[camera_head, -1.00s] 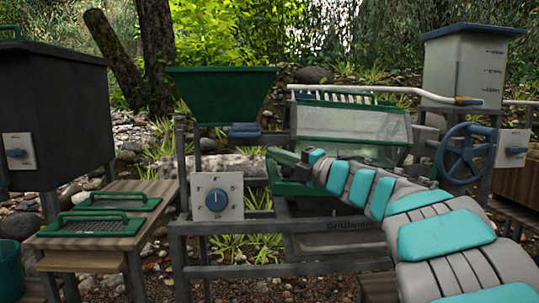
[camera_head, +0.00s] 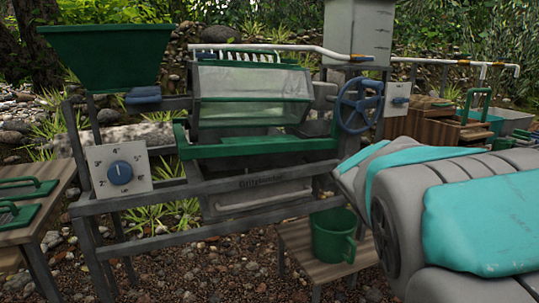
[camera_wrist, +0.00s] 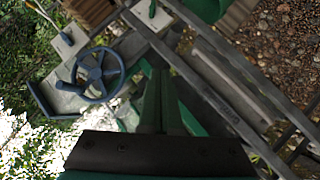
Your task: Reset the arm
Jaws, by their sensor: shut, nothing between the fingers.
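My gripper (camera_wrist: 162,85) shows in the wrist view, its two dark green fingers side by side and shut with nothing between them. It hangs in the air over the machine frame, with a blue handwheel (camera_wrist: 98,73) to the left of the fingers. In the head view my grey and teal arm is folded at the right. The gripper itself is not visible there.
The highbanker frame (camera_head: 250,196) carries a green hopper (camera_head: 108,52), a numbered dial (camera_head: 120,174), a clear-sided drum (camera_head: 250,95) and the handwheel (camera_head: 359,104). A green mug (camera_head: 332,235) stands on a low wooden stool (camera_head: 295,243). Gravel ground lies in front.

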